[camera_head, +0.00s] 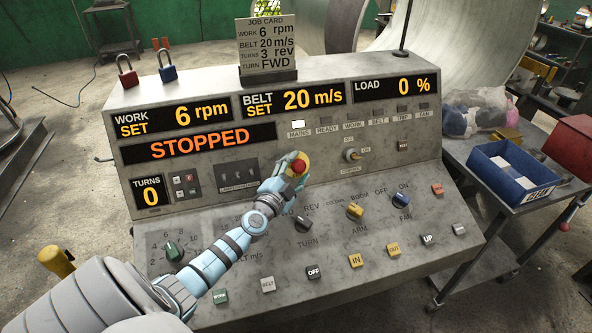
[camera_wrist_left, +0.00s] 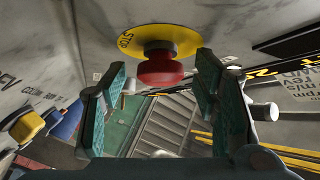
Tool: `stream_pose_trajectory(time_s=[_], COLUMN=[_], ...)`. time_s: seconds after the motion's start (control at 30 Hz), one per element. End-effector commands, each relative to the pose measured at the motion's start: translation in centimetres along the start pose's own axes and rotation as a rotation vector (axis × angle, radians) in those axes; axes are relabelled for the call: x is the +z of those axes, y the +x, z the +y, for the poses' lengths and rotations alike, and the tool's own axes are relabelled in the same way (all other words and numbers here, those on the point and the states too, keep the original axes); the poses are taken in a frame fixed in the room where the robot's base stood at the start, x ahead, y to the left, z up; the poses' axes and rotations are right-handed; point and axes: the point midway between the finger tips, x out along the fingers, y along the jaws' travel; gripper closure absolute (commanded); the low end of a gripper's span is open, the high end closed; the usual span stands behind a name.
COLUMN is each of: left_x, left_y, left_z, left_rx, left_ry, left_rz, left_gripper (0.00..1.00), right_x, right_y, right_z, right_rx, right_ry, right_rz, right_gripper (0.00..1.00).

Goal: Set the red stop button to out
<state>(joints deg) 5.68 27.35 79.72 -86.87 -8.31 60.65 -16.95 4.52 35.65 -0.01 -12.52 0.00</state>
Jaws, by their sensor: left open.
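The red stop button (camera_head: 299,166) sits on a yellow round plate on the upright face of the grey console (camera_head: 215,228). In the left wrist view, the red button (camera_wrist_left: 160,70) stands out from the yellow plate (camera_wrist_left: 158,37), which is marked STOP. My left gripper (camera_head: 293,168) is at the button, with its fingers open. In the left wrist view, the left gripper (camera_wrist_left: 162,82) has one green-padded finger on each side of the button, with gaps showing. I cannot tell whether the button is pressed in or out. My right gripper is not in view.
The display (camera_head: 213,142) reads STOPPED. Knobs and push buttons, including a green knob (camera_head: 171,251) and a dark knob (camera_head: 303,224), cover the sloped panel below my arm. A job card (camera_head: 266,45) and padlocks stand on top. A blue bin (camera_head: 513,171) is on the right-hand table.

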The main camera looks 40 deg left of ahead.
Motion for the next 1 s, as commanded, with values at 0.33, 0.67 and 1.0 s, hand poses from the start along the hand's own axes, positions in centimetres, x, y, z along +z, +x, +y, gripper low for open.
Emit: stream_pose_trajectory(time_s=[0.33, 0.67, 1.0], left_x=[-0.1, -0.8, -1.2], left_y=[0.0, -0.6, -0.9], left_z=[0.0, -0.1, 0.0], left_rx=[0.000, 0.000, 0.000], left_ry=[0.000, -0.002, -0.001], left_rz=[0.001, 0.002, 0.003], left_gripper=[0.85, 1.00, 0.63], right_x=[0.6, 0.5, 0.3], right_y=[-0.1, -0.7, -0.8], right_z=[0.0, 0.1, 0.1], right_rx=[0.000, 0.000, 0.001], right_ry=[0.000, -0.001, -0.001], right_rz=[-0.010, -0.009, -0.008], right_gripper=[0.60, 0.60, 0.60])
